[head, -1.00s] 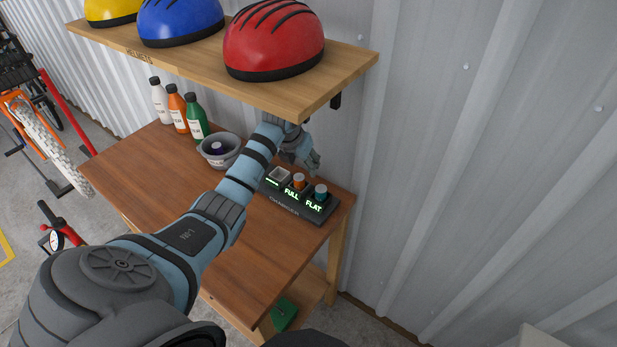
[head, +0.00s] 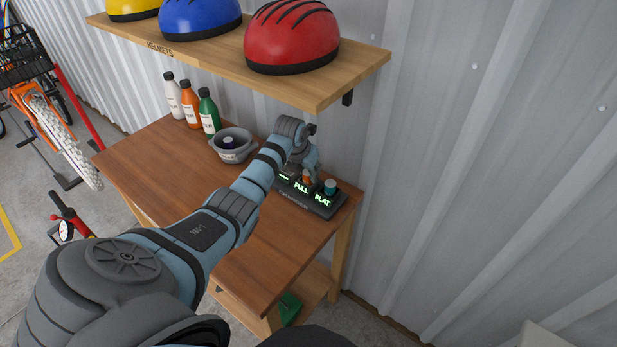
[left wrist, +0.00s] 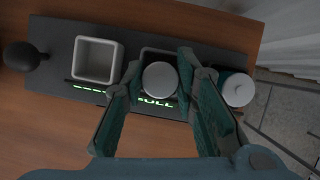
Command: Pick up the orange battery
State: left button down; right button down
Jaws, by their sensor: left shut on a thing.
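The orange battery (head: 306,179) stands upright in the middle slot of the dark charger (head: 325,208), behind the lit word FULL. In the left wrist view the battery (left wrist: 160,79) shows from above as a round grey top. My left gripper (head: 309,172) is shut on the orange battery from above. In the left wrist view its two fingers (left wrist: 160,68) lie on either side of the battery's top. The fingers hide part of the battery. My right gripper is not in view.
A teal battery (head: 330,187) stands in the slot marked FLAT, close beside my fingers. The left slot (left wrist: 97,59) is empty. A grey bowl (head: 233,147) and several bottles (head: 190,104) stand left. A shelf with helmets (head: 330,85) hangs above the wooden bench (head: 175,170).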

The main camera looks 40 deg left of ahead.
pick_arm(q)
jog(key=shift+w, duration=0.1)
jog(key=shift+r, duration=0.4)
notch_tip(320, 180, up, 2)
jog(key=shift+r, duration=0.25)
jog(key=s+d, duration=0.2)
jog(key=s, duration=0.7)
jog(key=s+d, duration=0.2)
jog(key=s, duration=0.6)
jog(key=shift+s, duration=0.35)
jog(key=shift+r, duration=0.1)
notch_tip(320, 180, up, 5)
jog(key=p, duration=0.3)
